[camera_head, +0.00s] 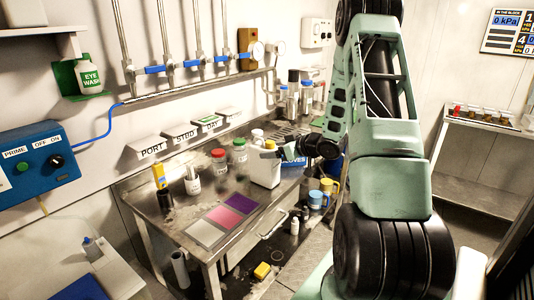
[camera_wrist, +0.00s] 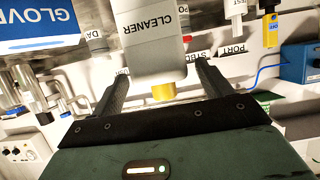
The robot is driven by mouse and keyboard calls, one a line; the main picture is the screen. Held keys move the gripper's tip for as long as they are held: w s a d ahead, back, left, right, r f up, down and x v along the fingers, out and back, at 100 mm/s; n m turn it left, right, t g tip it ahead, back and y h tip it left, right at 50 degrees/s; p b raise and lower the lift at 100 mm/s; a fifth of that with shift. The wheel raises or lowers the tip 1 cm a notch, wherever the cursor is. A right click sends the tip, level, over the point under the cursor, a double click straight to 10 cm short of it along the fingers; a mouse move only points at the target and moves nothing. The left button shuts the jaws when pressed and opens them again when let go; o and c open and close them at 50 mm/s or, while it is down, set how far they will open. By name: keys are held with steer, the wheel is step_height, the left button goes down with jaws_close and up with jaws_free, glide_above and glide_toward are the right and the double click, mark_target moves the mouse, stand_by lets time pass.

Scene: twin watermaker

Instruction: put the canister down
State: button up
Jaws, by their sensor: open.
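The canister (camera_head: 264,173) is white with a yellow cap and stands upright on the metal bench (camera_head: 165,222), near its front edge. In the wrist view the canister (camera_wrist: 150,45) shows upside down, with the word CLEANER on it and its yellow cap towards my palm. My gripper (camera_head: 272,154) is at the upper right part of the canister. In the wrist view my gripper (camera_wrist: 157,80) is open, with one finger on each side of the canister. Whether a finger still touches it, I cannot tell. Its right side is partly hidden in the head view.
A red-lidded jar (camera_head: 219,161) and a green-lidded jar (camera_head: 240,155) stand left of the canister. Grey, pink and purple mats (camera_head: 224,217) lie in front. A gloves box (camera_wrist: 40,30) is close by in the wrist view. Blue and yellow mugs (camera_head: 317,199) are below right.

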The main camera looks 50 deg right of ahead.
steer(key=v, duration=0.7)
steer(key=shift+s+b, duration=0.25)
steer(key=shift+b, duration=0.05)
